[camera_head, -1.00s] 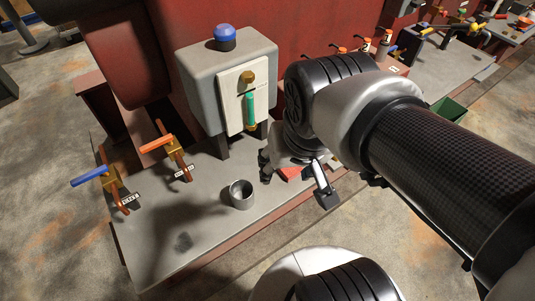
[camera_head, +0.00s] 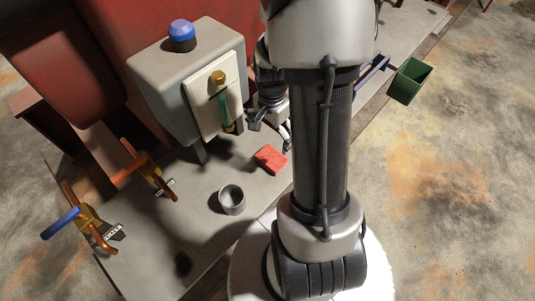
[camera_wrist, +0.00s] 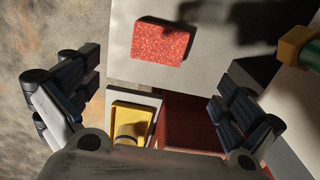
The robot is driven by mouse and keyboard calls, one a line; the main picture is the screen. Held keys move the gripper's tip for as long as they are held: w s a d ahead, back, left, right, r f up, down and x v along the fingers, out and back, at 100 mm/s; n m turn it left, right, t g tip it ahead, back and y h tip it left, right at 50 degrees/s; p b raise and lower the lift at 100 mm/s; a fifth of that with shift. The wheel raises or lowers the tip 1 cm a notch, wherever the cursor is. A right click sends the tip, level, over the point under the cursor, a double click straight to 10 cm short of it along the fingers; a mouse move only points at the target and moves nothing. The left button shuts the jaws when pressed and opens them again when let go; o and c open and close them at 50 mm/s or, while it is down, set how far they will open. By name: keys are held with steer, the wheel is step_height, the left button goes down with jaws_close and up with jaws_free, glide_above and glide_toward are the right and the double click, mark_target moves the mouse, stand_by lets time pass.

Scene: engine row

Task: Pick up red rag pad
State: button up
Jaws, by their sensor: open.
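The red rag pad (camera_head: 270,158) lies flat on the grey bench top, to the right of the grey box and behind the metal cup. In the wrist view the pad (camera_wrist: 160,43) is a speckled red block at the top centre, beyond the fingertips. My gripper (camera_head: 270,128) is just behind the pad, by the right side of the grey box, and is apart from it. In the wrist view my gripper (camera_wrist: 158,92) has its two fingers wide apart with nothing between them touching. My arm hides part of the bench to the right.
A metal cup (camera_head: 231,199) stands near the pad. The grey box (camera_head: 184,82) with a blue button and a green-handled valve is close beside my gripper. Valves with orange and blue handles (camera_head: 62,222) stand at left. A green bin (camera_head: 409,81) is at right. A yellow item (camera_wrist: 131,120) lies below the pad in the wrist view.

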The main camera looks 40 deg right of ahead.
steer(key=b, duration=0.2)
glide_above(272, 157)
steer(key=f, duration=0.7)
steer(key=shift+a, duration=0.3)
steer(key=shift+d+f+b, duration=0.2)
steer(key=shift+f+b, duration=0.95)
steer(key=shift+f, duration=1.55)
steer(key=c, duration=1)
